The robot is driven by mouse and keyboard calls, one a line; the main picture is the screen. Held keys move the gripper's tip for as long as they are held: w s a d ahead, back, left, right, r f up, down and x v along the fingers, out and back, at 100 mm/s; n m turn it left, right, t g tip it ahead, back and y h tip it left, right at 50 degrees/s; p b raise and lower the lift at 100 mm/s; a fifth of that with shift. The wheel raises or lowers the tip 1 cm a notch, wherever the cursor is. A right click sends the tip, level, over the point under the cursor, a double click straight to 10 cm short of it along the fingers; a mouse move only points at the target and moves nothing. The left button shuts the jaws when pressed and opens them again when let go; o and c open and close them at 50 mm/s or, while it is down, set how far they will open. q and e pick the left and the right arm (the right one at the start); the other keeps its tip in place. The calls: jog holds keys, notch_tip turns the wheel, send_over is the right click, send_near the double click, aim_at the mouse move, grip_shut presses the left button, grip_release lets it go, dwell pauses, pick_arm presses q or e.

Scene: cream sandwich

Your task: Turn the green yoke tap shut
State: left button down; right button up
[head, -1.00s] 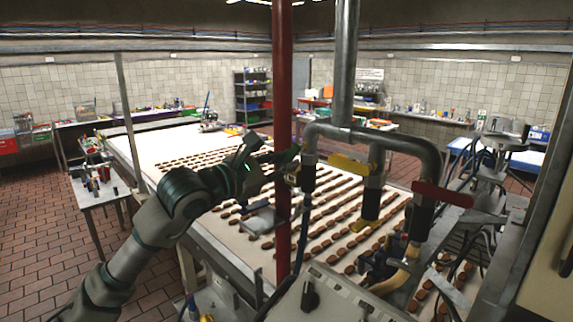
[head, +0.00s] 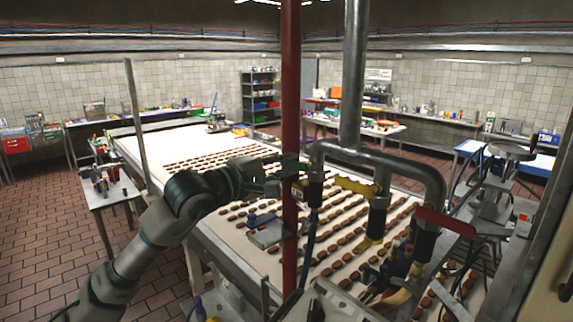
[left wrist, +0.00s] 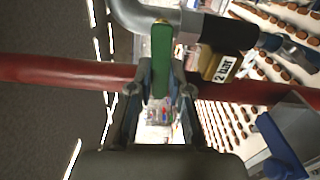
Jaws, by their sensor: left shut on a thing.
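The green tap handle (left wrist: 161,48) stands upright in the left wrist view, its lower end between my left gripper's two fingers (left wrist: 160,80). The fingers are shut on it. In the head view my left gripper (head: 278,178) reaches in from the left to the left branch of the grey yoke pipe (head: 375,158), at the red post. The green handle is largely hidden there by the gripper and the post. A yellow handle (head: 354,186) sits on the middle branch and a red handle (head: 445,221) on the right branch. My right gripper is not in view.
The red vertical post (head: 290,90) stands right beside my left gripper. It crosses the left wrist view behind the fingers (left wrist: 60,70). A brass part with a white label (left wrist: 222,66) is close to the handle. A wide belt (head: 165,145) with rows of brown biscuits lies below.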

pick_arm(q)
jog(key=shift+m, duration=0.6)
jog(key=c, duration=1.4)
grip_release()
jog(key=o, duration=0.3)
jog(key=shift+r, duration=0.1)
jog(key=v, duration=1.2)
jog(key=shift+w+a, duration=0.1)
